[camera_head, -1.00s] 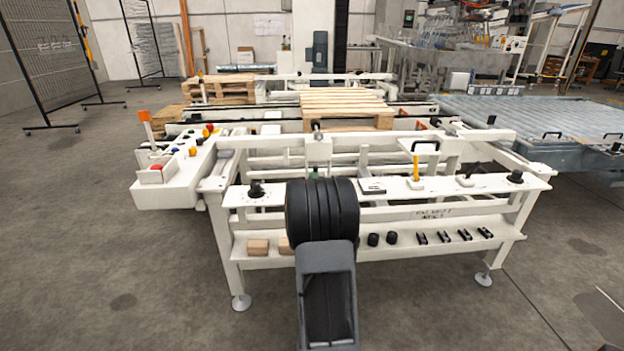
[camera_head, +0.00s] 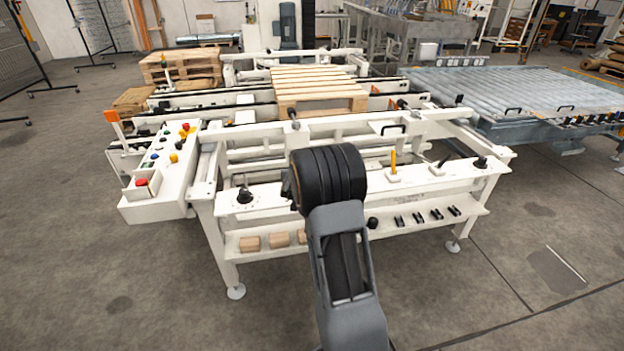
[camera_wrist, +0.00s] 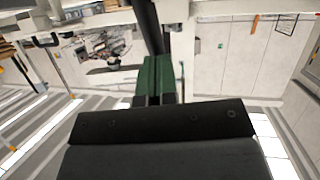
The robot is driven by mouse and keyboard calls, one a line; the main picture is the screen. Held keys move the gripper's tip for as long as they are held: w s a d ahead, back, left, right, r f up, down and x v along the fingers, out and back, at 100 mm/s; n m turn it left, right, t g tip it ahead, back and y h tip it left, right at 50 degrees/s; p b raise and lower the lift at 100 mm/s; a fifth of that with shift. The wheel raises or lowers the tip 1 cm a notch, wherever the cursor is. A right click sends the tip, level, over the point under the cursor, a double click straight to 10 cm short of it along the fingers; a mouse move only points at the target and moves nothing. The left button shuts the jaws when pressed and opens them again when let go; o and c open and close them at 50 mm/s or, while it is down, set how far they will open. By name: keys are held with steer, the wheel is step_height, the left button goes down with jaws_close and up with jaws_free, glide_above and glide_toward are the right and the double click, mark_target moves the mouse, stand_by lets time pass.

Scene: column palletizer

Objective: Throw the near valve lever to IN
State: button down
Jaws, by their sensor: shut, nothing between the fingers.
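On the top rail of the white bench stand a yellow upright lever (camera_head: 393,165) and a short tilted black lever (camera_head: 443,160). A black knob (camera_head: 480,162) is to their right and another black knob (camera_head: 245,195) is at the left end. I cannot tell which is the near valve lever, and no IN mark is readable. My gripper shows in the wrist view as green fingers (camera_wrist: 155,78), shut and empty. In the head view my own black wrist hides it and the middle of the rail. I see no lever at the fingers.
The white bench (camera_head: 330,233) has a lower shelf with wooden blocks (camera_head: 280,240) and several black parts. A control box (camera_head: 165,180) with coloured buttons stands at left. A wooden pallet (camera_head: 318,92) lies behind and a roller conveyor (camera_head: 510,95) is at right. The floor in front is open.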

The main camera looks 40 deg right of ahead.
steer(key=shift+w+d+r, duration=0.15)
steer(key=shift+r, duration=0.1)
stand_by(0.5)
steer(key=shift+s+r+p, duration=0.15)
steer(key=shift+s+p, duration=0.1)
steer(key=shift+p, duration=0.1)
steer(key=p+v, duration=0.2)
steer(key=v, duration=1.1)
steer(key=shift+a+r, duration=0.3)
steer(key=shift+a, duration=0.05)
